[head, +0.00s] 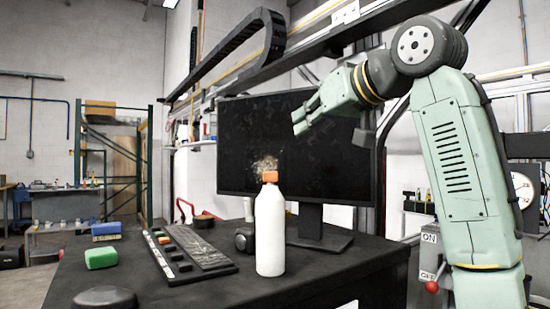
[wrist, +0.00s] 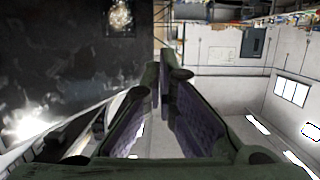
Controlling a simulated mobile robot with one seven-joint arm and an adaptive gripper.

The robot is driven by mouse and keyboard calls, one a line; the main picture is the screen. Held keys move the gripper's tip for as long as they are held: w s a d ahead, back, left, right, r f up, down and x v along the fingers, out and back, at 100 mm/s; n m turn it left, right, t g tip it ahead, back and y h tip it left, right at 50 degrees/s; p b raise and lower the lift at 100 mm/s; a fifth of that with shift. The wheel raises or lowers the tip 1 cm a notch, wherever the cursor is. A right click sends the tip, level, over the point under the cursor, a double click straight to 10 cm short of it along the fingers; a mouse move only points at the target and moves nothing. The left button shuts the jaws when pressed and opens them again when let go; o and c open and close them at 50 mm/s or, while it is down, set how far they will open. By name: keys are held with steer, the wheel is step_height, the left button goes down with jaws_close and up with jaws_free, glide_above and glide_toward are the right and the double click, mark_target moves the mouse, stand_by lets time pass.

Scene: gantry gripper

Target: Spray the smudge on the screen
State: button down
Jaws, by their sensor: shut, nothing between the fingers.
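A white bottle (head: 270,235) with an orange top stands upright on the dark table in the head view. Behind it is a black screen (head: 235,130) on a stand. A pale brownish smudge (head: 263,163) shows on the screen, its lower part behind the bottle's top. The smudge also shows at the top of the wrist view (wrist: 120,15), on the dark screen (wrist: 60,60). My gripper (head: 298,122) is raised in front of the upper screen, above and right of the bottle and apart from it. In the wrist view, its fingers (wrist: 158,82) are shut and empty.
A dark round object (head: 243,238) sits close behind the bottle. The table right of the bottle is mostly clear.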

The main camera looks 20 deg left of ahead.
steer(key=shift+s, duration=0.1)
steer(key=p, duration=0.3)
glide_above(271, 177)
steer(key=d, duration=0.1)
steer(key=shift+w+f, duration=0.25)
steer(key=shift+f, duration=0.8)
step_height(271, 177, down, 4)
steer(key=shift+d+r, duration=0.1)
steer(key=shift+r, duration=0.15)
steer(key=shift+f, duration=0.4)
